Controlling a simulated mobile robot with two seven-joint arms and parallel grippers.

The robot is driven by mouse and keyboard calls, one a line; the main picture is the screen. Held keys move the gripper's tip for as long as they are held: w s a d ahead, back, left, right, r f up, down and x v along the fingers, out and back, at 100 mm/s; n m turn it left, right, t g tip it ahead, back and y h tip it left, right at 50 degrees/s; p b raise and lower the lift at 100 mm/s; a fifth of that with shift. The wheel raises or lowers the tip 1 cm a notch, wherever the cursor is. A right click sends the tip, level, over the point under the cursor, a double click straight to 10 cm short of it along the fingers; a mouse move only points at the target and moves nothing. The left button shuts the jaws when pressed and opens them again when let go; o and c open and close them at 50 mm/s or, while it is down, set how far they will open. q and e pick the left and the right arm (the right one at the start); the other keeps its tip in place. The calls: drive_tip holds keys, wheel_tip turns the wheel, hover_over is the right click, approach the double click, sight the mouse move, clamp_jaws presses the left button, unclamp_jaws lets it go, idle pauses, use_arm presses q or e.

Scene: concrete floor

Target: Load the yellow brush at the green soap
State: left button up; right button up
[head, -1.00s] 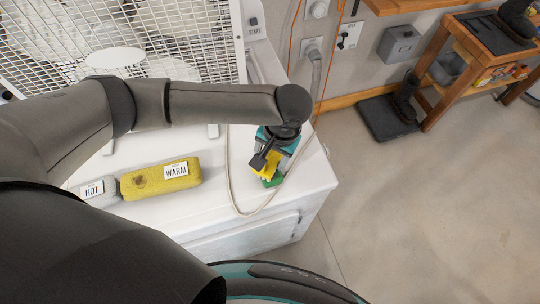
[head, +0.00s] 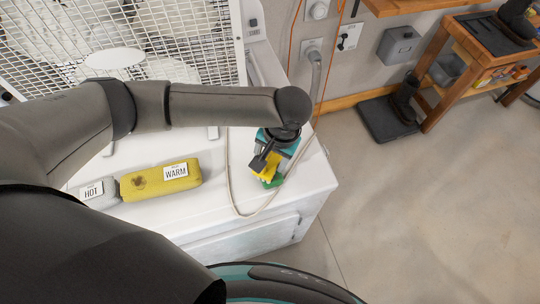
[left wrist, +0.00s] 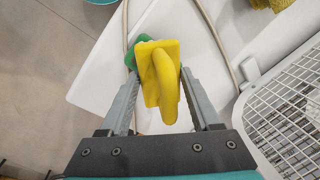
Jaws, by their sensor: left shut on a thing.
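The yellow brush (head: 266,169) is in my left gripper (head: 270,158), near the right end of the white table top. In the left wrist view the brush (left wrist: 160,80) sits between the two fingers of the left gripper (left wrist: 158,95), its raised handle toward the camera. The green soap (head: 277,181) lies on the white top close beside the brush. In the left wrist view the soap (left wrist: 131,55) is partly hidden behind the brush's upper left corner. I cannot tell whether brush and soap touch. My right gripper does not show.
A yellow sponge-like block (head: 155,182) labelled WARM and a grey one (head: 95,193) labelled HOT lie on the white top (head: 212,190). A pale hose (head: 232,198) loops around the brush area. A white wire grid (head: 190,35) stands behind. The top's right edge is close.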

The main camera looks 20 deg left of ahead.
use_arm(q)
drive_tip(key=shift+f, duration=0.4)
drive_tip(key=shift+s+f+p, duration=0.1)
drive_tip(key=shift+s+p, duration=0.05)
drive_tip(key=shift+p, duration=0.25)
idle(2.2)
wheel_tip(320, 180, up, 5)
drive_tip(key=p, duration=0.6)
drive_tip(key=shift+r+p, duration=0.3)
drive_tip(key=shift+r, duration=0.8)
drive_tip(key=shift+w, duration=0.2)
